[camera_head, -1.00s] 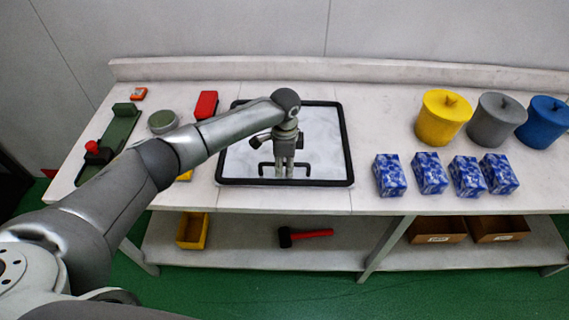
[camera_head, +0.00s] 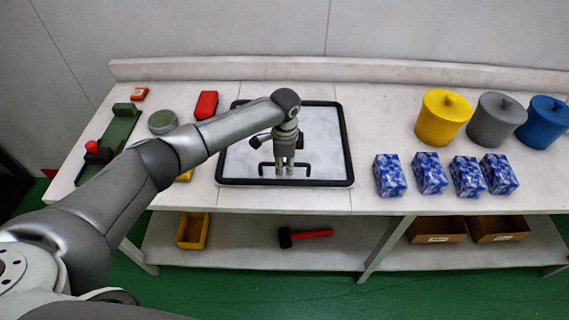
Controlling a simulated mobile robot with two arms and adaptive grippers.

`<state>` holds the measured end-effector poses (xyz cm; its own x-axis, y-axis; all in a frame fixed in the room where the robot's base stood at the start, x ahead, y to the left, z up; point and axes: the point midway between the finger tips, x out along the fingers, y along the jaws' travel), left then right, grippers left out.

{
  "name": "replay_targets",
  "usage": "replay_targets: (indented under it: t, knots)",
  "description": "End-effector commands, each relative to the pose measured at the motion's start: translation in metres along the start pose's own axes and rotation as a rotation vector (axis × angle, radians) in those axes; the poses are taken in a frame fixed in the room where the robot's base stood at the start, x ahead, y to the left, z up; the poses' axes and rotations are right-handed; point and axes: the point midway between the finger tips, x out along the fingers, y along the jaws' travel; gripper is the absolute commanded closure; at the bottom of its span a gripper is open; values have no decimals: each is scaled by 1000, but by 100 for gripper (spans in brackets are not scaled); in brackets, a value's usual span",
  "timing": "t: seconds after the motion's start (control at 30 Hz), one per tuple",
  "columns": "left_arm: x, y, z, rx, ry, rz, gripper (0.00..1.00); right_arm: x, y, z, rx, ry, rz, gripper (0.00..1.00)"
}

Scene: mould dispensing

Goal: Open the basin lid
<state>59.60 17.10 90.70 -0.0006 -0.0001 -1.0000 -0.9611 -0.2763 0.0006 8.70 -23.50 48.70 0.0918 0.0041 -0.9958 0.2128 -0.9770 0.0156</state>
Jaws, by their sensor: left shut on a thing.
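The basin lid (camera_head: 322,145) is a pale, marbled panel with a black frame, lying flat in the middle of the workbench. A black bar handle (camera_head: 263,167) stands near its front edge. My left gripper (camera_head: 284,170) points down over the lid and is shut on the handle. My left arm comes in from the left and covers the lid's upper left part. My right gripper does not show.
Yellow (camera_head: 443,118), grey (camera_head: 496,120) and blue (camera_head: 543,122) lidded pots stand at the right behind several blue-white blocks (camera_head: 389,176). A green tool (camera_head: 122,130), a round tin (camera_head: 162,121) and a red box (camera_head: 206,104) sit at the left. A hammer (camera_head: 305,235) lies on the lower shelf.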

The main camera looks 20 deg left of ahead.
Motion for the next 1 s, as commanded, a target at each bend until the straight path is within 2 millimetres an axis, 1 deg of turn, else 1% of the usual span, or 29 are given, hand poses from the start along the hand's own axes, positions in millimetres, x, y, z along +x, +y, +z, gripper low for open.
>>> replay_targets:
  t: [0.27,0.37,0.53,0.63,1.0]
  knots:
    - [-4,-1,0,-1,0,-1,100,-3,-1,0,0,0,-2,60]
    - [-13,-3,0,0,0,-2,100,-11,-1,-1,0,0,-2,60]
    - [-35,-8,0,-1,1,-4,100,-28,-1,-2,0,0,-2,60]
    - [-43,-10,0,-2,1,-3,100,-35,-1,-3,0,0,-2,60]
    - [-44,-10,0,-1,1,-3,100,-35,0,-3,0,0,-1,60]
